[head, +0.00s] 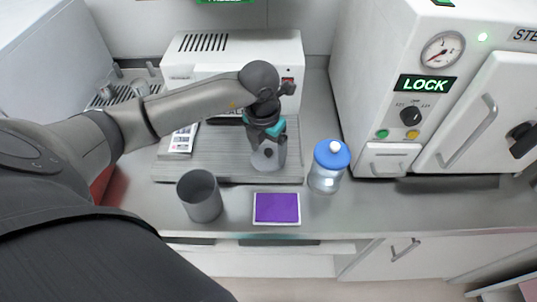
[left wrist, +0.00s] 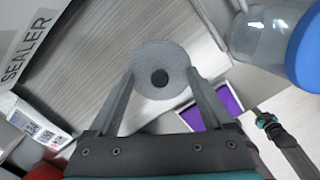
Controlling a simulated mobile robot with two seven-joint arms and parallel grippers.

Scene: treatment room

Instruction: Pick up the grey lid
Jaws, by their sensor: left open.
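The grey lid (left wrist: 160,60) is a round, speckled grey disc with a black knob in its middle. In the left wrist view it lies between the fingertips of my left gripper (left wrist: 160,84). In the head view the lid (head: 266,160) is on the ridged grey board, partly hidden by my left gripper (head: 267,147), which points down over it. The left gripper is open, with a finger on each side of the lid; I cannot tell whether they touch it. A dark part with a teal ring, apparently my right gripper (left wrist: 262,118), shows small at the right; its jaws are unclear.
A dark grey cup (head: 200,197) and a purple pad in a white frame (head: 277,208) stand in front of the board (head: 225,174). A blue-topped clear jar (head: 328,168) stands right of it. The sealer (head: 230,55) is behind, the steriliser (head: 390,60) at right.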

